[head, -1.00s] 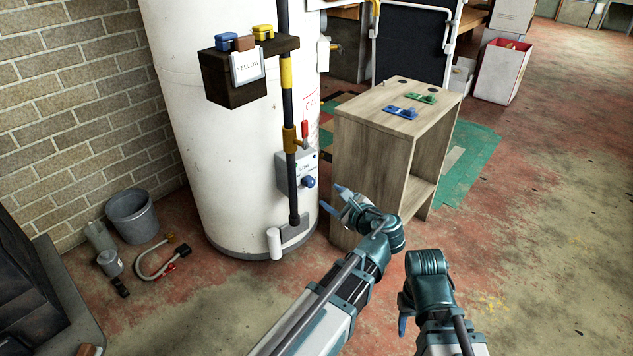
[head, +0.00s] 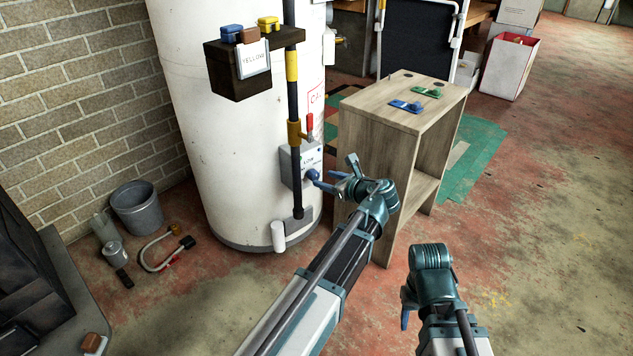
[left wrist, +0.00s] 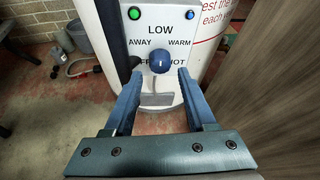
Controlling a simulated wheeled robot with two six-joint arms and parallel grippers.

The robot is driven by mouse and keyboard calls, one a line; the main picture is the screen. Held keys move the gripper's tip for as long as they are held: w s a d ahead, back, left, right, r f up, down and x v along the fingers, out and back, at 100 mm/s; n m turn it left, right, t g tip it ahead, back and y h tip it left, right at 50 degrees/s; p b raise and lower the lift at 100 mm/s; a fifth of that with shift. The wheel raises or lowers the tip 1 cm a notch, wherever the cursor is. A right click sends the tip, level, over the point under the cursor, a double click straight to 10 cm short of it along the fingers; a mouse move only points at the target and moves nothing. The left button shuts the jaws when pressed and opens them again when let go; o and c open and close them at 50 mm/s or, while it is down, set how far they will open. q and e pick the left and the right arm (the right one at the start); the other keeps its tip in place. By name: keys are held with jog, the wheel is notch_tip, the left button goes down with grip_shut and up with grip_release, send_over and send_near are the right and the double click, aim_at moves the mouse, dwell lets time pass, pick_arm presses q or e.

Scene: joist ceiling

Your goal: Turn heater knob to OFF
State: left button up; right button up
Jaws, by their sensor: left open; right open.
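The white heater (head: 215,120) stands at the left of the head view. Its grey control box (head: 296,163) is low on its right side and carries a blue knob (head: 312,174). In the left wrist view the blue knob (left wrist: 160,61) sits among the labels LOW, AWAY, WARM and HOT, with the OFF label partly hidden. The knob's white mark is near its top, toward LOW. My left gripper (head: 333,178) is open close in front of the knob; in the wrist view its fingers (left wrist: 158,82) lie either side below it. My right gripper (head: 406,311) is open, away from the heater.
A wooden cabinet (head: 385,150) with blue and green parts on top stands close right of my left gripper. A black pipe (head: 296,180) with a red-handled valve (head: 309,127) runs just left of the control box. A bucket (head: 138,208) and hose (head: 165,250) lie on the floor at left.

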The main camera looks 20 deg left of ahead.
aim_at(316, 176)
pick_arm(q)
jog(key=b+x, duration=0.1)
jog(key=x, duration=0.4)
jog(key=shift+w+a+f+b, duration=0.15)
jog(key=shift+w+a+b, duration=0.05)
jog(key=shift+a+b, duration=0.1)
grip_shut()
